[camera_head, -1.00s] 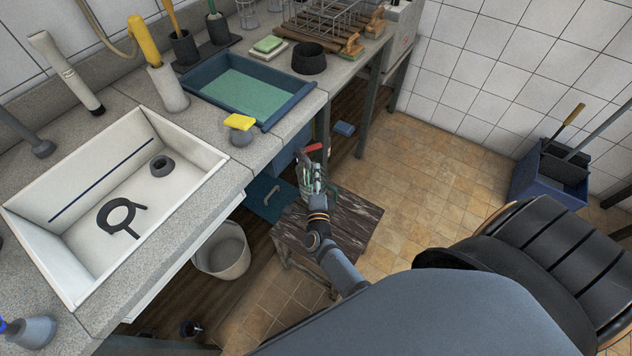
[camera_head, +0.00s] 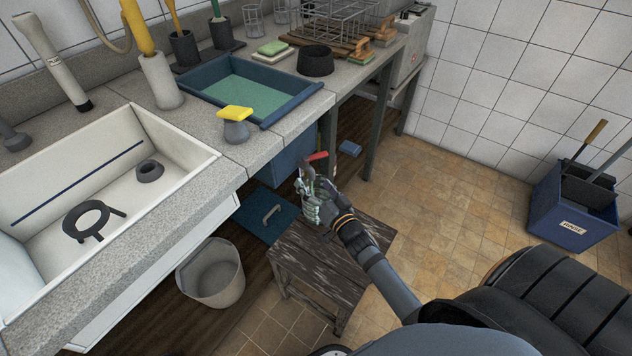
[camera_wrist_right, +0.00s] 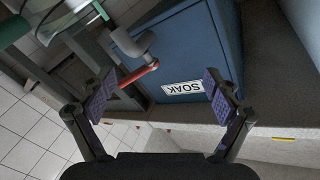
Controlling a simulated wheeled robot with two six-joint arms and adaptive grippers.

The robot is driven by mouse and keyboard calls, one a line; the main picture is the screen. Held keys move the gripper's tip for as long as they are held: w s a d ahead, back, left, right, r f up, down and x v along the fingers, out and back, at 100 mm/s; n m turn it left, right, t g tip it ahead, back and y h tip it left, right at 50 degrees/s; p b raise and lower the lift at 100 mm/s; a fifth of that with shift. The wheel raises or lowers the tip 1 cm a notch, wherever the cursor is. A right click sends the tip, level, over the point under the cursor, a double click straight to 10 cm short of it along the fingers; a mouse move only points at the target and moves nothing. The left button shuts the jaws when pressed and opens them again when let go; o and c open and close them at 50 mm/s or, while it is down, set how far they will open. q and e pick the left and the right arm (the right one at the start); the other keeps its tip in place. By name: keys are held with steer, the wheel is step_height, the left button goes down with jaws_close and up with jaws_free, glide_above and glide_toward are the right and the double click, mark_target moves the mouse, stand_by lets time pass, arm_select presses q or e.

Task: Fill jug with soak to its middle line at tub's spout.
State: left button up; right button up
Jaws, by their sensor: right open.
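The blue tub (camera_head: 203,88) is set in the counter and holds green liquid. Its front bears an upside-down SOAK label (camera_wrist_right: 183,87) in the wrist view. The grey spout (camera_wrist_right: 133,44) has a red lever (camera_wrist_right: 138,76), which also shows in the head view (camera_head: 317,156). A clear glass vessel with green parts, apparently the jug (camera_wrist_right: 62,18), shows partly at the wrist view's top left. Its fill and middle line cannot be made out. My right gripper (camera_wrist_right: 160,90) is open and empty, facing the lever; in the head view it (camera_head: 316,194) is just below the lever. My left gripper is out of view.
A wooden stool (camera_head: 320,270) stands below my right gripper. A pale bucket (camera_head: 212,275) stands on the floor to its left. The tiled floor at right has free room.

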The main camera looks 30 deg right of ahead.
mark_target(317, 159)
steer(key=d+n+b, duration=0.1)
steer(key=s+d+n+h+b, duration=0.1)
steer(key=n, duration=0.1)
steer(key=d+n+h+b, duration=0.1)
steer(key=b, duration=0.1)
steer(key=shift+s+d+r+n, duration=0.2)
steer(key=shift+d+n, duration=0.1)
steer(key=shift+n, duration=0.1)
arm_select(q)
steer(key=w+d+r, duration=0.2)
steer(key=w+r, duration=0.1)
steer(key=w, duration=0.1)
arm_select(e)
steer(key=w+p, duration=0.1)
steer(key=w, duration=0.2)
steer(key=w+p, duration=0.2)
steer(key=w, duration=0.1)
steer(key=w+d+r+p, duration=0.1)
steer(key=w, duration=0.2)
steer(key=shift+w, duration=0.35)
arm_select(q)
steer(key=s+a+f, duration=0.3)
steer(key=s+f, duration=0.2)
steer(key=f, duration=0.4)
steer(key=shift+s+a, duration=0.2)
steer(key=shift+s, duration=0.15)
arm_select(e)
steer(key=shift+w, duration=0.3)
